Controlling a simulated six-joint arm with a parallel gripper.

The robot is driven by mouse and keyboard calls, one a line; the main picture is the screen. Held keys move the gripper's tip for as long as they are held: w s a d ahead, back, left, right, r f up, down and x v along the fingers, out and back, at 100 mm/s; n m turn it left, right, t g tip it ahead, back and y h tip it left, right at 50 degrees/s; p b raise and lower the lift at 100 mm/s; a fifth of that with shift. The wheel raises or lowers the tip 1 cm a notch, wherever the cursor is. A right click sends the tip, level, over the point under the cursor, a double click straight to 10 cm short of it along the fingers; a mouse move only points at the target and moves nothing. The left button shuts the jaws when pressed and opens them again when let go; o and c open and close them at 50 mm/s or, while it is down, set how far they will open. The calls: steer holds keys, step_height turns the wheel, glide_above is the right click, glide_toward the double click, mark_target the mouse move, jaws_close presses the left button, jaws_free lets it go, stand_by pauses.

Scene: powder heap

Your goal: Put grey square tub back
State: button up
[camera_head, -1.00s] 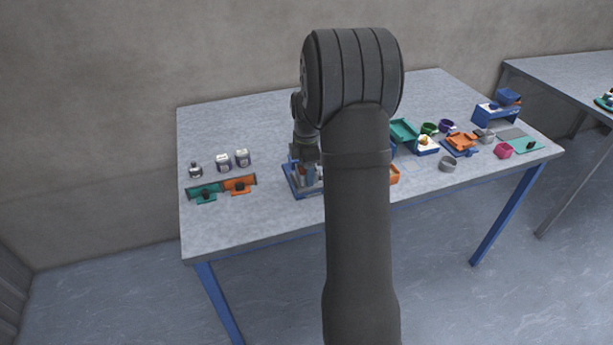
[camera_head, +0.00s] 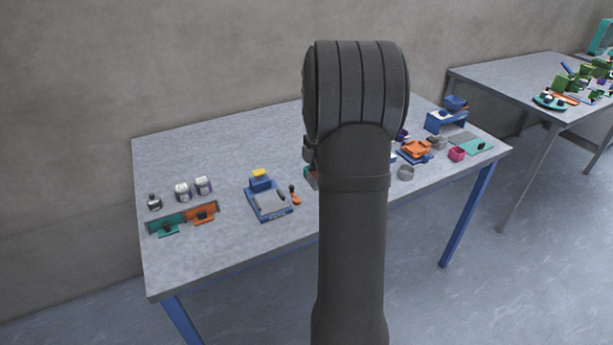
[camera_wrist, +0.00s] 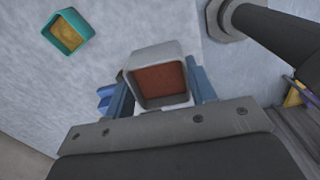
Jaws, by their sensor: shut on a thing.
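In the wrist view, the grey square tub (camera_wrist: 159,53) sits between the two blue fingers of my gripper (camera_wrist: 160,86), which is shut on it. I look into its open top and see red-brown powder (camera_wrist: 161,80) inside. A teal square tub with yellow contents (camera_wrist: 68,32) stands on the table surface at the upper left, apart from my gripper. In the head view, my gripper and the grey tub are hidden behind my arm.
A blue scale-like device (camera_head: 268,203) and an orange-handled tool (camera_head: 295,196) lie left of my arm. Small jars (camera_head: 183,192) and a teal-and-orange rack (camera_head: 181,218) are farther left.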

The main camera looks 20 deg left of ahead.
steer(key=shift+w+d+f, duration=0.25)
steer(key=shift+w+f, duration=0.4)
steer(key=shift+f, duration=0.9)
steer(key=shift+w+d+f, duration=0.3)
steer(key=shift+w+f, duration=0.35)
steer(key=shift+f, duration=0.95)
steer(key=shift+w+d+f, duration=0.25)
steer(key=shift+w+f, duration=0.4)
steer(key=shift+f, duration=0.9)
steer(key=shift+f, duration=0.55)
steer(key=o, duration=1.6)
steer(key=shift+r, duration=3.5)
